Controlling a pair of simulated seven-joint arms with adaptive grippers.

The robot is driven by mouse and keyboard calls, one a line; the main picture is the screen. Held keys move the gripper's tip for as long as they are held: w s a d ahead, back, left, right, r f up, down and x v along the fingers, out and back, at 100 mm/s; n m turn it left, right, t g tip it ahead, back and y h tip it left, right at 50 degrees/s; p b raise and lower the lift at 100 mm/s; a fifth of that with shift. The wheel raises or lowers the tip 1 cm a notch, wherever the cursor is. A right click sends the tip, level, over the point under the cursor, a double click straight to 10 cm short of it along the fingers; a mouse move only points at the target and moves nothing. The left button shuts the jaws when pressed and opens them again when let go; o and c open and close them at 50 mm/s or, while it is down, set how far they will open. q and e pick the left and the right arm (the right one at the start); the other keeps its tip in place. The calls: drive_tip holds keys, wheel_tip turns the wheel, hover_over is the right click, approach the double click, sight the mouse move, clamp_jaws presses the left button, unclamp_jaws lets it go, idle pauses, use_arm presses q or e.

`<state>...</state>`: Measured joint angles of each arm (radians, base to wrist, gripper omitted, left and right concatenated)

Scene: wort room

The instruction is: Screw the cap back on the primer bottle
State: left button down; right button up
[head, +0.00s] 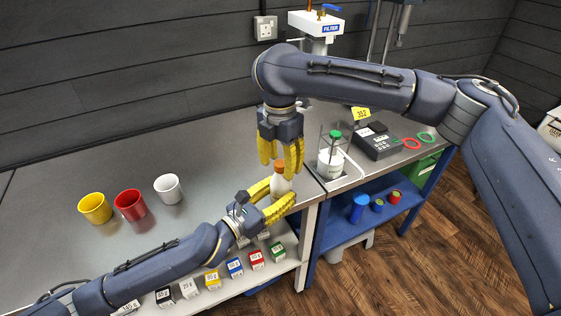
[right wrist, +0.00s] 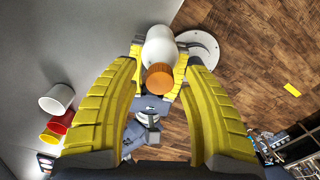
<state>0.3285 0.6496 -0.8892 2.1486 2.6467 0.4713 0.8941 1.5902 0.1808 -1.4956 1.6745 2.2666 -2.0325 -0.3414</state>
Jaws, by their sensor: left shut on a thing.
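The primer bottle (head: 280,187) is white and stands nearly upright between the yellow fingers of my left gripper (head: 278,197), which is shut on it. The orange cap (head: 279,166) sits at the bottle's top; how tightly it sits cannot be told. In the right wrist view the cap (right wrist: 160,77) and bottle (right wrist: 159,47) show from above, beyond the fingertips. My right gripper (head: 280,155) points down from above. Its fingers are open and spread to either side of the cap, with a gap on both sides in the right wrist view (right wrist: 160,85).
Yellow (head: 95,208), red (head: 131,205) and white (head: 168,188) cups stand on the grey bench (head: 115,165) to the left. Several labelled boxes (head: 235,267) fill the shelf below. A beaker (head: 331,163) with a green-topped item and a black device (head: 377,142) stand to the right.

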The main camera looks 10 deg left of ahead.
clamp_jaws()
idle(0.3)
drive_tip(key=shift+m, duration=0.4)
drive_tip(key=shift+c, duration=0.9)
unclamp_jaws()
drive_tip(key=shift+r, duration=0.1)
drive_tip(key=shift+r, duration=2.2)
